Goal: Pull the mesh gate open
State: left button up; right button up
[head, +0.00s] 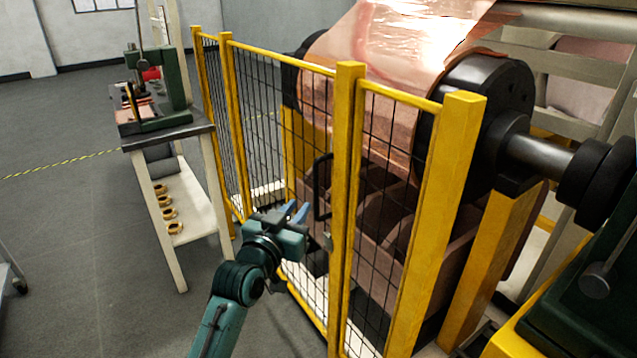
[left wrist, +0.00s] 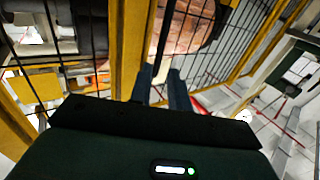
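The mesh gate (head: 270,108) is a yellow-framed panel of black wire mesh in the guard fence. It stands in line against the thick yellow post (head: 345,150) and looks closed. A black upright handle (head: 318,188) sits on its right side, near that post. My left gripper (head: 296,212) is in front of the gate, just left of and below the handle. In the left wrist view its two dark fingers (left wrist: 161,88) are apart, pointing at the mesh and a yellow post (left wrist: 130,45). I cannot tell whether the handle lies between them. My right gripper is not in view.
Behind the fence is a large copper foil roll (head: 395,50) on a black shaft. A workbench (head: 195,131) with a green press (head: 172,80) and copper rings below stands left of the fence. Grey floor (head: 90,230) is open left of the bench and before the gate.

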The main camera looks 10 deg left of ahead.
aim_at(315, 186)
pick_arm(q)
jog(key=w, duration=0.3)
jog(key=w+d, duration=0.1)
jog(key=w, duration=0.3)
jog(key=w+d, duration=0.1)
jog(key=w, duration=0.2)
jog(key=shift+w, duration=0.25)
grip_shut()
